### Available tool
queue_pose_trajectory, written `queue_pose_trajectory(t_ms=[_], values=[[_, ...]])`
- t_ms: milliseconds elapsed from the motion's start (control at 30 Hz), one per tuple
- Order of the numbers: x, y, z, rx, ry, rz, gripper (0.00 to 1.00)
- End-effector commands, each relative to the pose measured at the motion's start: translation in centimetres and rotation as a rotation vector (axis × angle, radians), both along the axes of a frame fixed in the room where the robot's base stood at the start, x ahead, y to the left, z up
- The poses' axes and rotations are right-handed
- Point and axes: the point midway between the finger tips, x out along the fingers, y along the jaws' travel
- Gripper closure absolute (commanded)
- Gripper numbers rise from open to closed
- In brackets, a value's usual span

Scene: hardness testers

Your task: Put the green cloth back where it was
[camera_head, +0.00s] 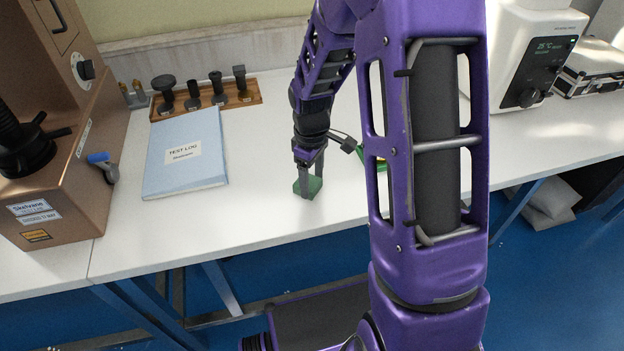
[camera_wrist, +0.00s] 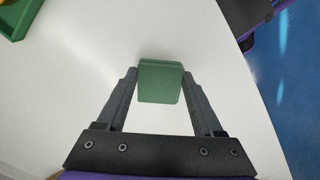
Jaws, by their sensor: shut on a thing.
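The green cloth (camera_wrist: 160,82) is a small folded block between the two fingers of my gripper (camera_wrist: 160,98) in the wrist view. The fingers press on its two sides. In the head view my gripper (camera_head: 308,178) points down over the white bench, with the green cloth (camera_head: 310,187) at its fingertips, low at or near the bench surface. I cannot tell whether the cloth touches the bench. A green tray with a yellow inside (camera_wrist: 16,14) shows at the top left of the wrist view; in the head view it is mostly hidden behind my arm.
A blue test log binder (camera_head: 186,155) lies left of my gripper. Behind it stands a wooden rack (camera_head: 208,100) with several dark parts. A copper-coloured tester (camera_head: 75,150) stands at far left, a white device (camera_head: 530,55) at right. The bench front is clear near my gripper.

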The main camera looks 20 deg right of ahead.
Motion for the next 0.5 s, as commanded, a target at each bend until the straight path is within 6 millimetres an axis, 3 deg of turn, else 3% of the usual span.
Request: queue_pose_trajectory(t_ms=[233, 267, 400, 500], values=[[0.00, -0.01, -0.32, 0.000, 0.000, -0.001, 0.92], [0.01, -0.02, -0.30, 0.000, 0.000, -0.001, 0.30], [0.01, -0.02, -0.20, 0.000, 0.000, -0.001, 0.05], [0.01, -0.01, -0.20, 0.000, 0.000, -0.001, 0.02]])
